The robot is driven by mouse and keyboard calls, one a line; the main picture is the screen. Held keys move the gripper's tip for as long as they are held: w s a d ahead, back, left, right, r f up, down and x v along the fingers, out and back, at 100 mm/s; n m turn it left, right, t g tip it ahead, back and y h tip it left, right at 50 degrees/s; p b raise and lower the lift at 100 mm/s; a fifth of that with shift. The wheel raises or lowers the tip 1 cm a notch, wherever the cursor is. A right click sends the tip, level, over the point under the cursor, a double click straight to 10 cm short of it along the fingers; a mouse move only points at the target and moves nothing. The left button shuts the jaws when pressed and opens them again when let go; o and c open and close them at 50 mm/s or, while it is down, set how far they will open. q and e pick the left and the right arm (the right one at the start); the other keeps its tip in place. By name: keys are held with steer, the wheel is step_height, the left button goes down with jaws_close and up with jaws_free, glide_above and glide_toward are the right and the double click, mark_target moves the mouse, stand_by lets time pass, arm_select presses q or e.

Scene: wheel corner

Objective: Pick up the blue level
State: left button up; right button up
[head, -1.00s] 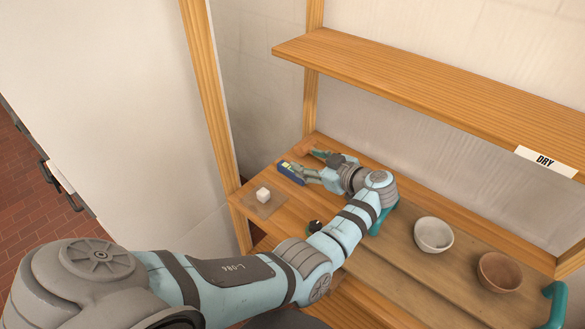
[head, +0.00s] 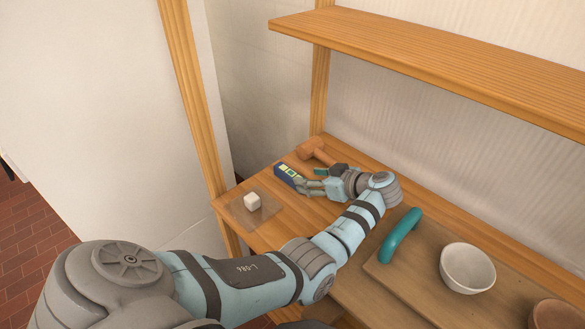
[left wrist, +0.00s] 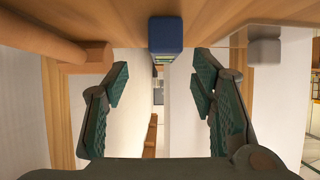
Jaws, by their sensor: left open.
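The blue level (head: 289,174) lies on the wooden shelf board in the head view, with yellow-green windows along it. In the left wrist view the end of the blue level (left wrist: 165,35) shows at the top middle, between the fingers and beyond their tips. My left gripper (head: 309,180) is open and empty, its fingers reaching toward the level at its right side. The left wrist view shows both fingers spread wide (left wrist: 160,85). Whether a finger touches the level cannot be told. My right gripper is not in view.
A wooden mallet (head: 315,150) lies just behind the level. A board with a teal handle (head: 401,236) and a white bowl (head: 467,269) are to the right. An upper shelf (head: 420,62) hangs above.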

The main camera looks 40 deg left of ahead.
mark_target(293, 174)
arm_select(q)
steer(key=b+x, duration=0.2)
steer(key=x, duration=0.1)
steer(key=b+x, duration=0.2)
steer(key=x, duration=0.1)
steer(key=shift+s+a, duration=0.25)
steer(key=shift+a, duration=0.25)
steer(key=shift+a+r, duration=0.1)
steer(key=shift+a, duration=0.1)
steer(key=shift+d+r, duration=0.1)
steer(key=shift+r, duration=0.05)
jaws_close()
